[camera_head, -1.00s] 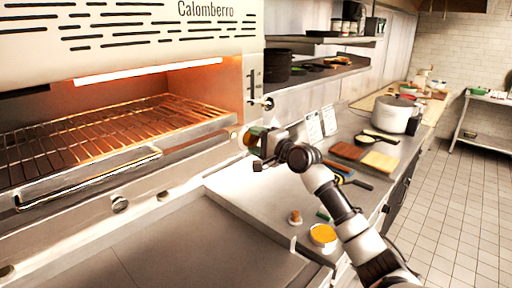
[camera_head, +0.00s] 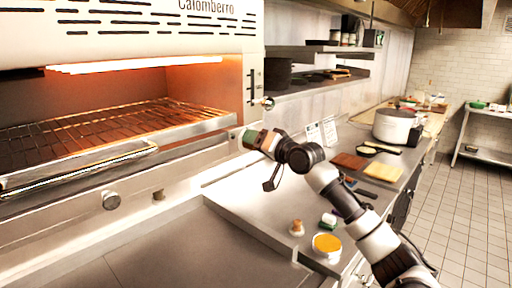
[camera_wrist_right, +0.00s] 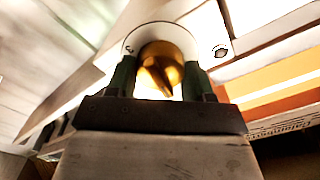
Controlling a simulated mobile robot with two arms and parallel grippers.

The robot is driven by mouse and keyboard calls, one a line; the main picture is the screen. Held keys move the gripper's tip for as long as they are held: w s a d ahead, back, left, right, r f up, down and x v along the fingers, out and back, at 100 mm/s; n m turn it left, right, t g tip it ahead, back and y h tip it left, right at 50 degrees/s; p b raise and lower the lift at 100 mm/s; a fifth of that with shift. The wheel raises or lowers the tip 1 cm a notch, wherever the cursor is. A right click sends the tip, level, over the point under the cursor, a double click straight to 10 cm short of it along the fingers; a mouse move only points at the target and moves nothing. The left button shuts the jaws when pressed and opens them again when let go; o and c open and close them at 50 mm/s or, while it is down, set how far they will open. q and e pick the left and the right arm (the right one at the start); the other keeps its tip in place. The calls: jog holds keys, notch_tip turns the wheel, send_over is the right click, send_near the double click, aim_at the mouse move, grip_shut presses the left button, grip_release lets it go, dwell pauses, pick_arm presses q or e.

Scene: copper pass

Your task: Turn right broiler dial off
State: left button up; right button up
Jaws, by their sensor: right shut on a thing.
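The right broiler dial (camera_wrist_right: 163,62) is a round brass-coloured knob with a raised grip bar, set in a pale round plate on the broiler front. In the wrist view it sits between the two dark green fingers of my right gripper (camera_wrist_right: 157,80), which is shut on it. In the head view my right gripper (camera_head: 248,138) reaches the right end of the broiler (camera_head: 200,158) front and hides the dial there. I cannot read the dial's setting. My left gripper is not in view.
A lever with a round knob (camera_head: 267,103) sticks out just above my right gripper. Another front knob (camera_head: 111,201) is further left. On the counter are a yellow-topped container (camera_head: 326,246), a pepper mill (camera_head: 296,228), cutting boards (camera_head: 382,172) and a pot (camera_head: 394,127).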

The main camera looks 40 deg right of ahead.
jog(key=shift+f+n+b, duration=0.15)
jog(key=shift+n+b, duration=0.2)
jog(key=shift+n, duration=0.75)
jog(key=o, duration=0.9)
jog(key=shift+s+d+b, duration=0.2)
jog(key=shift+s+b, duration=1.25)
jog(key=shift+s, duration=1.25)
jog(key=shift+s+d+b, duration=0.2)
jog(key=shift+s+b, duration=1.25)
jog(key=shift+s, duration=1.25)
